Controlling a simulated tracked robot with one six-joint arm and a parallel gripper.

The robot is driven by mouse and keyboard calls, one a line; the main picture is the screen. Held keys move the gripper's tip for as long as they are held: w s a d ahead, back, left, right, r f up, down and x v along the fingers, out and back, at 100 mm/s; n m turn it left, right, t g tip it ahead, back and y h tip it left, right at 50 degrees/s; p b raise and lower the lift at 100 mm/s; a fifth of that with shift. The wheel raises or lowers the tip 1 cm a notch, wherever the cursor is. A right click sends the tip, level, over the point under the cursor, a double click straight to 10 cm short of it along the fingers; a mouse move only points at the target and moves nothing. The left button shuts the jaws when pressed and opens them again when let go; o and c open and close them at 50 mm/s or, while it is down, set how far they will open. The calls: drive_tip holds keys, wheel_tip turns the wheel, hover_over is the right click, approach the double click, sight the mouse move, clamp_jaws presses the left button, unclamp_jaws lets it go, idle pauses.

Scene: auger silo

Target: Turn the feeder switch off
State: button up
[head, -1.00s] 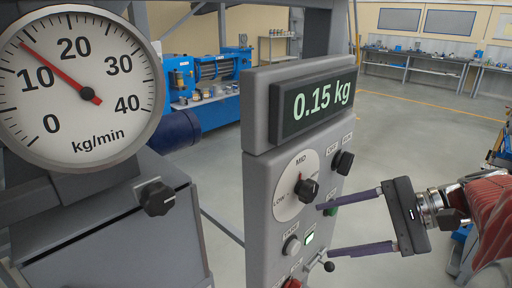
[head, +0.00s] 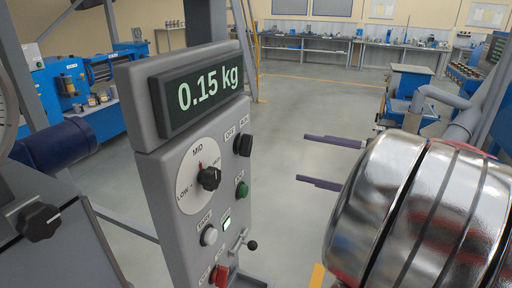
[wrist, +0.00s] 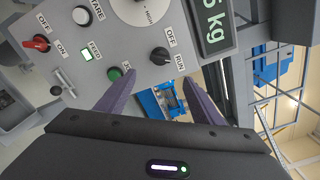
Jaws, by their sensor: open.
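The grey control panel (head: 175,230) carries a black rotary knob (head: 243,145) labelled OFF and RUN at its upper right. The knob also shows in the wrist view (wrist: 160,56), but I cannot clearly tell which label it points to. A red switch (head: 220,275) labelled OFF and ON sits at the bottom; it also shows in the wrist view (wrist: 40,43). The FEED light (head: 227,222) glows green. My gripper (head: 302,158) is open and empty, right of the panel, its fingers pointing towards the OFF/RUN knob.
A dial knob (head: 208,177), green button (head: 242,190), white TARE button (head: 209,236) and ball-ended lever (head: 245,243) crowd the same panel. Its display (head: 205,93) reads 0.15 kg. Another black knob (head: 38,222) is at left. Open floor lies beyond.

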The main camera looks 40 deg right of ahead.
sight(245, 145)
drive_tip(key=shift+a, duration=0.1)
drive_tip(key=x, duration=1.3)
drive_tip(key=shift+w, duration=0.35)
drive_tip(key=shift+a, duration=0.1)
drive_tip(key=c, duration=1)
